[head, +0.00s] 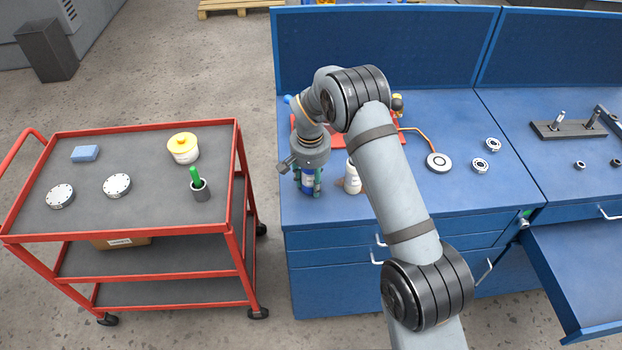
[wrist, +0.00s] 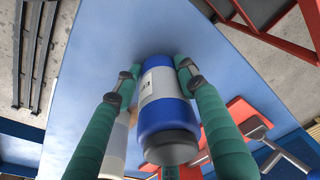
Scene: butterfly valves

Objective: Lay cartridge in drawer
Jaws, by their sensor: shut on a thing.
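A blue cartridge with a white label (head: 308,183) is between the green fingers of my gripper (head: 307,189), over the left part of the blue bench. In the wrist view the cartridge (wrist: 166,105) shows its white label and a dark end cap, with a finger on each side of it. My gripper (wrist: 157,70) is shut on it. I cannot tell whether its lower end touches the bench. An open blue drawer (head: 585,265) sticks out from the bench at the right. Its visible floor looks empty, and its right part is cut off by the picture edge.
A white bottle (head: 352,178) stands close to the right of the cartridge. A red tray (head: 416,150) lies partly behind my arm. Several round parts (head: 438,161) and a dark fixture (head: 568,129) are on the bench. A red cart (head: 130,226) stands at the left.

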